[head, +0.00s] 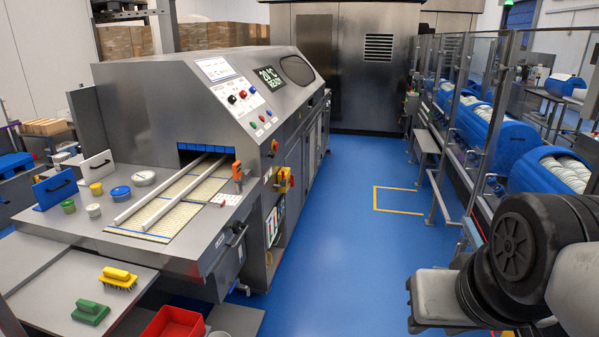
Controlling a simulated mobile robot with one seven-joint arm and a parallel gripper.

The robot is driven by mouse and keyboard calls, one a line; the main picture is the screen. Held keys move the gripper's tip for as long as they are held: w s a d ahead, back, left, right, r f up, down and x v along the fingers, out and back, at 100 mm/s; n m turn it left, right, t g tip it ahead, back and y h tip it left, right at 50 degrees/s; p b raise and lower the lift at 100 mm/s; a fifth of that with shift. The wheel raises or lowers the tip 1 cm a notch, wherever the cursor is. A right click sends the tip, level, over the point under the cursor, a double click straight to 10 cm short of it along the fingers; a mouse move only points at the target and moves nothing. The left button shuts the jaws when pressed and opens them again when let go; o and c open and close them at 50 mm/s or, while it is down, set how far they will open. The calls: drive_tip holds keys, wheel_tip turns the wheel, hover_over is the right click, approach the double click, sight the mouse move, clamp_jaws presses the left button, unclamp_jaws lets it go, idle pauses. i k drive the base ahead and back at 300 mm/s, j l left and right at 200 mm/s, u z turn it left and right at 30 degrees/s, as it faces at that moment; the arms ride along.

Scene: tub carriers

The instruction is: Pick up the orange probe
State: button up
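The orange probe (237,171) appears to be the small upright orange piece at the right edge of the steel infeed table (75,235), beside the conveyor mouth. It is small in the head view, and its finer shape cannot be made out. My arm shows at the lower right, as a black joint and grey links, far from the probe across the blue floor. My gripper's fingers are not in view.
The infeed table also holds small tubs (121,193), a blue plate (55,187) and a white plate (97,166). A yellow brush (117,276), a green brush (90,311) and a red bin (173,325) are nearer. The blue floor (345,255) is clear; glass guarding stands right.

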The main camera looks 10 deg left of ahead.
sight(237, 167)
drive_tip(key=i+u, duration=0.1)
drive_tip(key=u, duration=0.3)
drive_tip(key=i+u, duration=0.1)
drive_tip(key=u, duration=0.25)
drive_tip(key=i+u, duration=0.1)
drive_tip(key=u, duration=0.3)
drive_tip(key=l+u, duration=0.1)
drive_tip(key=u, duration=0.3)
drive_tip(key=i+l+u, duration=0.5)
drive_tip(key=l+u, duration=0.3)
drive_tip(key=l, duration=0.15)
drive_tip(key=i+l+u, duration=0.1)
drive_tip(key=l, duration=0.25)
drive_tip(key=i+l+u, duration=0.15)
drive_tip(key=l, duration=0.25)
drive_tip(key=l+u, duration=0.1)
drive_tip(key=l, duration=0.25)
drive_tip(key=i+l, duration=0.1)
drive_tip(key=l, duration=0.55)
drive_tip(key=i+l, duration=0.15)
drive_tip(key=l, duration=0.5)
drive_tip(key=i+l+u, duration=0.1)
drive_tip(key=l, duration=0.55)
drive_tip(key=i+l, duration=0.1)
drive_tip(key=l, duration=0.55)
